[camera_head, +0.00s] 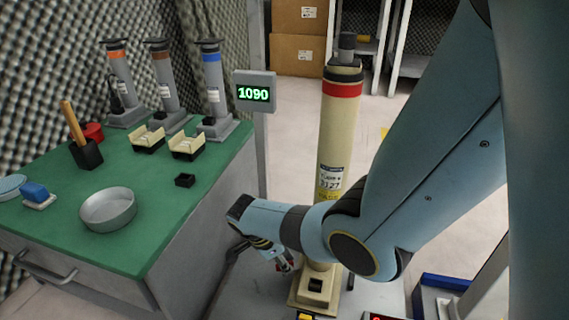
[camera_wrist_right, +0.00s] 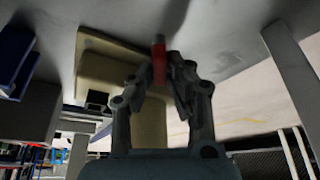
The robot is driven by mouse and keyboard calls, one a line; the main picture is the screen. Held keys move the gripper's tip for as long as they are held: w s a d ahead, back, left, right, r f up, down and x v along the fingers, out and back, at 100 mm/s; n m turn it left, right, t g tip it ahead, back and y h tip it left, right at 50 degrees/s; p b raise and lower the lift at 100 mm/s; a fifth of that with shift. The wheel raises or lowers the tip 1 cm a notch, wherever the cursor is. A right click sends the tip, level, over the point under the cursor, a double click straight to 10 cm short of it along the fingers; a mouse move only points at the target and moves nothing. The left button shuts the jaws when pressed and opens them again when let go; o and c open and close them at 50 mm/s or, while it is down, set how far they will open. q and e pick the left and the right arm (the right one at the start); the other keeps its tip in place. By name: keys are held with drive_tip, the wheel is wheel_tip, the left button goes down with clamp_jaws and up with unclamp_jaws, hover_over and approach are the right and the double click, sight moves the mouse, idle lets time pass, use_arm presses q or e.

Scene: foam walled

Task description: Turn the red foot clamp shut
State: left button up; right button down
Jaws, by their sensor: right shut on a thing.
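The red foot clamp (camera_wrist_right: 158,62) shows in the right wrist view as a short upright red bar with a dark grey tip. My right gripper (camera_wrist_right: 160,75) is shut on it, with a finger on each side. In the head view my right gripper (camera_head: 284,265) is low, just left of the foot of a tall cream column (camera_head: 338,135) with a red band. The column stands upright on a cream base plate (camera_head: 312,295). My right forearm and wrist hide part of the column's lower end. My left gripper is not in view.
A green-topped bench (camera_head: 150,210) at the left holds a round grey dish (camera_head: 108,209), small trays and several smaller columns. A display (camera_head: 254,92) reading 1090 stands behind. A blue bin (camera_head: 440,290) is right of the base. Open floor lies behind the column.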

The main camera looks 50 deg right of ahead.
drive_tip(key=m+g, duration=0.1)
drive_tip(key=m, duration=0.1)
drive_tip(key=shift+m+y, duration=0.3)
drive_tip(key=shift+m, duration=0.1)
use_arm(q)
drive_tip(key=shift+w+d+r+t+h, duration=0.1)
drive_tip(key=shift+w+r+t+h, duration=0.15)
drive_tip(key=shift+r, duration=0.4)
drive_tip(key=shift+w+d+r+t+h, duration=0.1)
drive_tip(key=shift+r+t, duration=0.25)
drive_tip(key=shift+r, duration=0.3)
use_arm(e)
drive_tip(key=shift+m+g+y, duration=0.4)
drive_tip(key=shift+m+y, duration=0.3)
drive_tip(key=shift+m, duration=1.3)
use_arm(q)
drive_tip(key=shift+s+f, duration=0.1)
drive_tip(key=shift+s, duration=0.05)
use_arm(e)
drive_tip(key=c, duration=1.4)
unclamp_jaws()
drive_tip(key=shift+o, duration=0.4)
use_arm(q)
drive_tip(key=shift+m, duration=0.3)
use_arm(e)
drive_tip(key=shift+r, duration=0.1)
drive_tip(key=v, duration=0.7)
